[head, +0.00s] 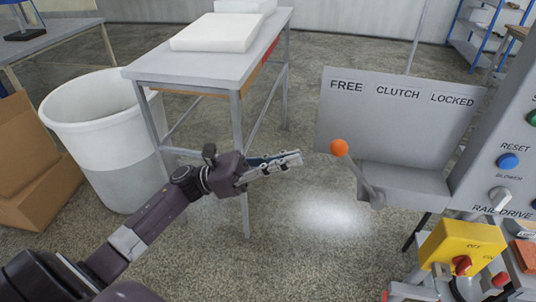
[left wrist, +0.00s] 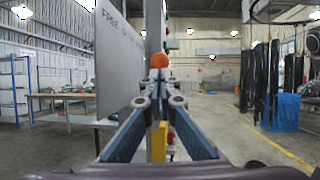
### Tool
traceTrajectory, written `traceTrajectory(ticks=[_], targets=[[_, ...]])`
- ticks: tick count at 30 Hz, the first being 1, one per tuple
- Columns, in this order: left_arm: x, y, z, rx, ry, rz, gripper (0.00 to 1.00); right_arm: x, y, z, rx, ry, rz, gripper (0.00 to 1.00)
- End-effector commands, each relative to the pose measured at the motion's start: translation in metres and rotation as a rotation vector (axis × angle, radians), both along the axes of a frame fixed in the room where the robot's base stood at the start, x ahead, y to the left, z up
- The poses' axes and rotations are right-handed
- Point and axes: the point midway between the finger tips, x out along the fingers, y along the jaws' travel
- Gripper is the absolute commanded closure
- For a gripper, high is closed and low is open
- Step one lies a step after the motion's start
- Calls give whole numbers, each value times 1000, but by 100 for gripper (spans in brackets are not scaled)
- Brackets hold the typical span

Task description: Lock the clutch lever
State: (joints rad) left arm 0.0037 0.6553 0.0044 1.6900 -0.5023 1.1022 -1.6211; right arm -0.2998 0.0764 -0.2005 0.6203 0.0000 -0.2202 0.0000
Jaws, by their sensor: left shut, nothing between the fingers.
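The clutch lever has an orange ball knob (head: 338,147) on a grey shaft (head: 362,178). It leans to the left, under the word FREE on the grey clutch panel (head: 395,135). The word LOCKED is at the panel's right end. My left gripper (head: 299,158) is shut and empty. It points right and is a short way left of the knob in the head view, apart from it. In the left wrist view the knob (left wrist: 160,61) shows just above and beyond the closed fingertips (left wrist: 160,92). My right gripper is not in view.
A grey control box with a blue reset button (head: 508,161) and a yellow switch box (head: 459,250) stand at the right. A grey table (head: 190,65) with white slabs and a large white bin (head: 105,140) are at the left. The floor between table and panel is clear.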

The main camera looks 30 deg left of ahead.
Motion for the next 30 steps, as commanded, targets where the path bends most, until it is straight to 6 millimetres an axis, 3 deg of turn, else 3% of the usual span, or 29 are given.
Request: traceTrajectory(ticks=[3,10,30], targets=[[8,-19,16,-3,-1,0,100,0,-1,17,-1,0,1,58],[18,-41,22,-1,1,1,100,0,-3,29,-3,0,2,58],[25,-48,29,33,6,1,100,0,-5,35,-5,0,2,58]])
